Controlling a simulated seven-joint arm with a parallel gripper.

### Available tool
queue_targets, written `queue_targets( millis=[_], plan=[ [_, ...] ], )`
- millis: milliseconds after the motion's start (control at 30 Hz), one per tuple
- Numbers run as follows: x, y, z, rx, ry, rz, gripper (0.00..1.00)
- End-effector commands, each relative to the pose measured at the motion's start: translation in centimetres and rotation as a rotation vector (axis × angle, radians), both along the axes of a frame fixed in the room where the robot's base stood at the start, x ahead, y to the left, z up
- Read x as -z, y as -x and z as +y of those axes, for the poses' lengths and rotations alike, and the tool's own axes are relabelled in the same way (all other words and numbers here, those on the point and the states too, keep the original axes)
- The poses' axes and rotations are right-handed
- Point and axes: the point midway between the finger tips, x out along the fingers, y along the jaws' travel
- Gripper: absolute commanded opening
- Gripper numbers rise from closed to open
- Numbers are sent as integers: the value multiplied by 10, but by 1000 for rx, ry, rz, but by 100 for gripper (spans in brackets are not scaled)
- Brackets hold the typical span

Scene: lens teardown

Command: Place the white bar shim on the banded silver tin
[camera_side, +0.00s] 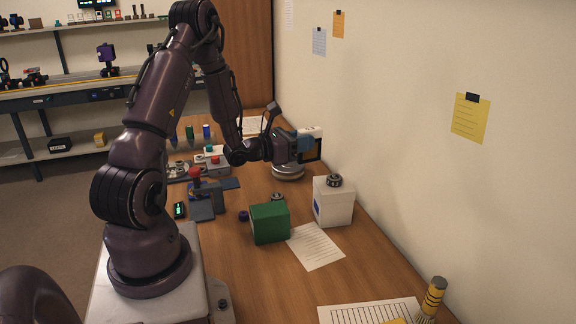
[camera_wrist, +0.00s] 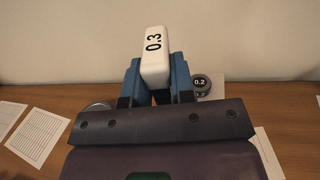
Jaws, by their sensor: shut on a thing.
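The white bar shim (camera_wrist: 154,58), marked 0.3, is gripped between the blue fingers of my gripper (camera_wrist: 156,80) in the wrist view. In the side view my gripper (camera_side: 308,146) points toward the wall, and part of the white shim (camera_side: 313,131) shows at its tip. The banded silver tin (camera_side: 288,171) stands on the bench just below my gripper, and the shim is apart from it. In the wrist view only a bit of a round silver rim, apparently the tin (camera_wrist: 99,106), shows left of the fingers; the rest is hidden.
A white box (camera_side: 333,205) with a dark round piece (camera_side: 334,181) on top stands nearer the side camera. A green box (camera_side: 270,223) sits beside it. A red-knobbed fixture (camera_side: 202,198) and small parts lie left. The wall bounds the bench at right.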

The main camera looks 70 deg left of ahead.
Motion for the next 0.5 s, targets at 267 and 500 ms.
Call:
queue_targets(
  millis=[267, 500],
  plan=[
    [-7, 42, 68, -240, -13, -8, 0],
    [6, 27, 98, -270, -12, -10, 0]
  ],
)
